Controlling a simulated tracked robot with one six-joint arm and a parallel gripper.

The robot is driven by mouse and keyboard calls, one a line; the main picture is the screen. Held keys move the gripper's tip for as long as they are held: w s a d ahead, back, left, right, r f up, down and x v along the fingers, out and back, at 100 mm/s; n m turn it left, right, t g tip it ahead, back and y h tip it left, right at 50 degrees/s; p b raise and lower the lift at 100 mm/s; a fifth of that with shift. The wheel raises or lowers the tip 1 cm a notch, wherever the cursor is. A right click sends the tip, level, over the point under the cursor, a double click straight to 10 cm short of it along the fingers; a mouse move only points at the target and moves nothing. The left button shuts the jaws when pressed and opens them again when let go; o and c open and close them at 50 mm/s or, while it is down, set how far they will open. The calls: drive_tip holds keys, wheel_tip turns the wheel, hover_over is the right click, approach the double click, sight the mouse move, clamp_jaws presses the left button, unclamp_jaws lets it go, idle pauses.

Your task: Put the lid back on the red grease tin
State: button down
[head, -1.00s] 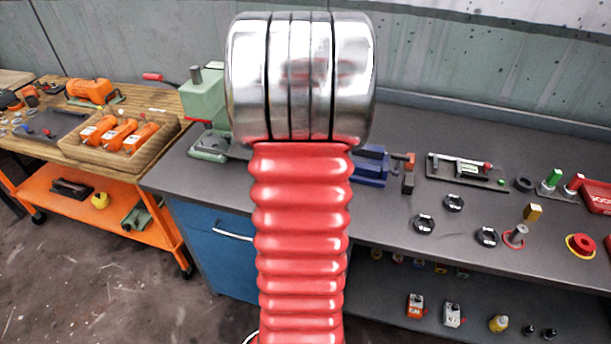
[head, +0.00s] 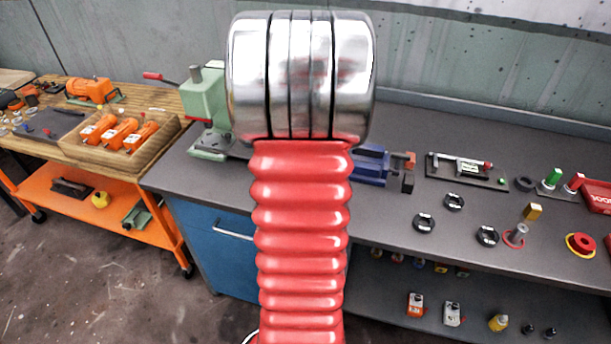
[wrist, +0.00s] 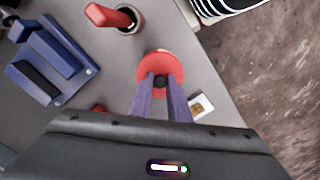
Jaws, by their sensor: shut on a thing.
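In the wrist view, my gripper (wrist: 161,90) is shut on the small black knob (wrist: 160,81) of a round red lid (wrist: 160,62). The lid lies flat across the fingertips over the grey bench. What is directly under the lid is hidden, and I cannot tell its height. A bit of something red (wrist: 98,108) shows at the left above the gripper body, mostly hidden; I cannot tell if it is the tin. In the head view my red arm hides the gripper and the lid, and I cannot make out the grease tin for sure.
In the wrist view, a blue vise (wrist: 50,62) stands left, a red-handled thing in a metal ring (wrist: 125,18) above, and a white card-like piece (wrist: 202,106) right. The bench edge runs beyond. The head view shows black knobs (head: 424,222) and a red-yellow button (head: 580,245) at right.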

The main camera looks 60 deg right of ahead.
drive_tip(key=c, duration=1.6)
unclamp_jaws()
drive_tip(key=shift+o, duration=0.3)
drive_tip(key=o, duration=0.4)
drive_tip(key=shift+w, duration=0.1)
drive_tip(key=shift+r, duration=0.1)
drive_tip(key=shift+r, duration=3.4)
clamp_jaws()
